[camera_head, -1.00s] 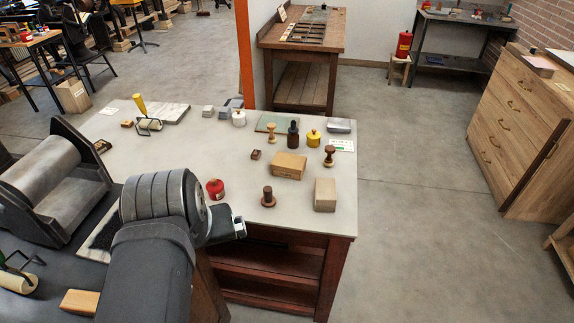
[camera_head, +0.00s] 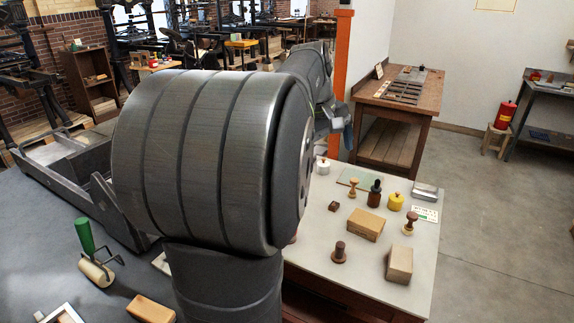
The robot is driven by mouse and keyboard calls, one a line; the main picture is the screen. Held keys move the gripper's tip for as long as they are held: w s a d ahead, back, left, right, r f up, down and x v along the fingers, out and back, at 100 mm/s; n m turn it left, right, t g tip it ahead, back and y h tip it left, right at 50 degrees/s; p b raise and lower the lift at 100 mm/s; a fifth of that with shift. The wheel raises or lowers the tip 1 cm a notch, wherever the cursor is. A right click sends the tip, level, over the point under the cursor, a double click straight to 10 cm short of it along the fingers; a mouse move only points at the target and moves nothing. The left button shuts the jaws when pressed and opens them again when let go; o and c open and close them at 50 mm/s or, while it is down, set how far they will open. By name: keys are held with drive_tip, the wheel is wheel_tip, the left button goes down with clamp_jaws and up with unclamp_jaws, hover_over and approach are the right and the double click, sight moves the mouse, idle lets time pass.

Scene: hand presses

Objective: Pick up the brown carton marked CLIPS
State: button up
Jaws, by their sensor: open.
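Two tan-brown box-like cartons stand on the pale worktop (camera_head: 345,262): one lies wide near the middle (camera_head: 365,225), and one stands at the front right (camera_head: 399,264). No CLIPS marking is readable on either, so I cannot tell which one is meant. My arm fills the centre of the view and hides the worktop's left part. My gripper (camera_head: 340,128) shows small at the far end of the arm, near the orange post, above and left of the cartons. It is open, with nothing visible in it; its fingers are hard to make out.
Around the cartons stand a dark brown bottle (camera_head: 375,193), a yellow pot (camera_head: 396,202), wooden stamps (camera_head: 409,223), a brown spool-like piece (camera_head: 339,252) and a small brown block (camera_head: 333,206). An orange post (camera_head: 343,60) rises behind.

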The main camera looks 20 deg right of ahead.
drive_tip(key=w+d+f+n+g, duration=0.25)
drive_tip(key=w+d+f, duration=0.25)
drive_tip(key=w+d, duration=0.45)
drive_tip(key=n+g, duration=0.2)
drive_tip(key=n, duration=0.1)
hover_over(365, 219)
drive_tip(key=w+a, duration=0.5)
wheel_tip(365, 219, down, 16)
drive_tip(key=shift+m+t, duration=0.25)
drive_tip(key=x, duration=1.2)
drive_tip(key=shift+w+f, duration=0.1)
drive_tip(key=shift+w, duration=0.05)
drive_tip(key=x, duration=0.2)
drive_tip(key=d+x, duration=0.1)
drive_tip(key=x, duration=0.2)
drive_tip(key=shift+r, duration=0.25)
drive_tip(key=shift+s+d+f, duration=0.15)
drive_tip(key=shift+s+f, duration=0.1)
drive_tip(key=shift+f, duration=0.15)
drive_tip(key=shift+f, duration=0.25)
drive_tip(key=c, duration=1.2)
